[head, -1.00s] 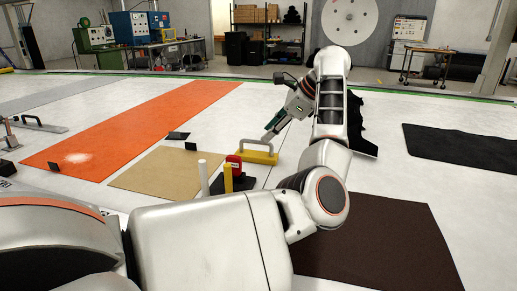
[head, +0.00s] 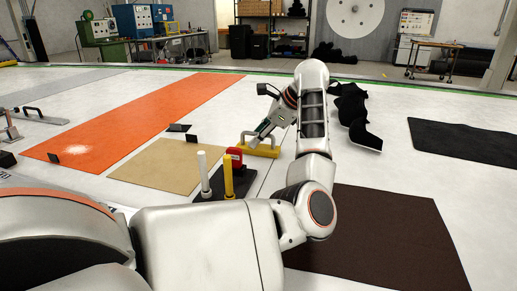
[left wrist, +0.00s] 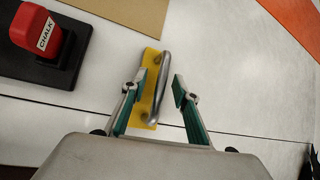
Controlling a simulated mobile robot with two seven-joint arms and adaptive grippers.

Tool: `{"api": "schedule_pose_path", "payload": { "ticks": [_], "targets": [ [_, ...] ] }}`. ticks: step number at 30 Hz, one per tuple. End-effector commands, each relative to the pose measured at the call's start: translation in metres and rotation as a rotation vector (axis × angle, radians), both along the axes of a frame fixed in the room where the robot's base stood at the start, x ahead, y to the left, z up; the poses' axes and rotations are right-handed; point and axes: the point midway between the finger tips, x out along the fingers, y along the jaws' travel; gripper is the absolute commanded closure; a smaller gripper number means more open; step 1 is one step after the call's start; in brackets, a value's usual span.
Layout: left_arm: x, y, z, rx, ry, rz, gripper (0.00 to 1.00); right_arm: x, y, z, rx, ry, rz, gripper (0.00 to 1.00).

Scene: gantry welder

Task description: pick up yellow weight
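The yellow weight (head: 264,151) is a flat yellow bar with a metal handle, lying on the white table beyond the chalk stand. In the left wrist view the yellow weight (left wrist: 148,84) lies between and ahead of my fingertips, its silver handle (left wrist: 161,86) standing over it. My left gripper (head: 262,132) is open and close above the weight; its green-padded fingers (left wrist: 160,88) are apart on either side of the handle in the picture. I cannot tell whether they touch it. My right gripper does not show.
A black stand (head: 228,188) with a white post, a yellow post and a red chalk holder (left wrist: 35,27) sits beside the weight. A tan sheet (head: 165,166), an orange strip and dark mats (head: 390,245) lie flat. A crumpled black piece (head: 355,115) lies behind my arm.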

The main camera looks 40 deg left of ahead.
Motion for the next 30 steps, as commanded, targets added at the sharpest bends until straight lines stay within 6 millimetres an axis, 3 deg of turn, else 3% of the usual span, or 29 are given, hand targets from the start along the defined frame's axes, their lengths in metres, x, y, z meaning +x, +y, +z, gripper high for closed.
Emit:
{"api": "schedule_pose_path", "payload": {
  "ticks": [2,6,22,26,30],
  "targets": [
    [0.000,0.000,0.002,0.000,-0.002,0.000,0.70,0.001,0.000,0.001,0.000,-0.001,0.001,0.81],
    [0.000,0.000,0.002,0.000,-0.002,0.000,1.00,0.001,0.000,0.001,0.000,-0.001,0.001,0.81],
    [0.000,0.000,0.010,0.002,-0.005,0.001,1.00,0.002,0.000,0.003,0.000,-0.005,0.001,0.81],
    [0.000,0.000,0.027,0.004,-0.009,0.001,1.00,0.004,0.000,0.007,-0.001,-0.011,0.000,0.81],
    [0.000,0.001,0.057,0.005,-0.013,0.001,1.00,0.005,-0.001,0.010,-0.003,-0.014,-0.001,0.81]
  ]
}}
